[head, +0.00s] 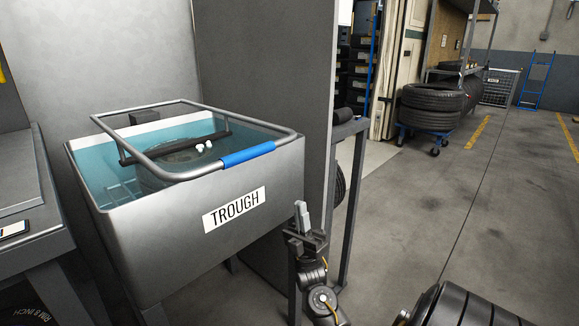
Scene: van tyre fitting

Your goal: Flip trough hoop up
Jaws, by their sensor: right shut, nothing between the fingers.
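The grey metal trough (150,240) stands left of centre, marked TROUGH on its front, with bluish water inside. Its hoop (140,155), a bent metal tube, lies low and nearly flat across the open top. The hoop's blue grip (247,156) sits at the front right, by the front rim. A dark round thing, seemingly a tyre or wheel (170,175), is in the water under the hoop. My right gripper (301,215) points up, shut and empty, right of the trough's front and below the blue grip, apart from both. My left gripper is out of view.
A black bar (165,149) with white knobs crosses inside the hoop. A grey panel (265,60) stands behind the trough, with a narrow stand (348,128) to its right. A bench (30,215) adjoins on the left. Stacked tyres (432,105) stand far back; open floor lies right.

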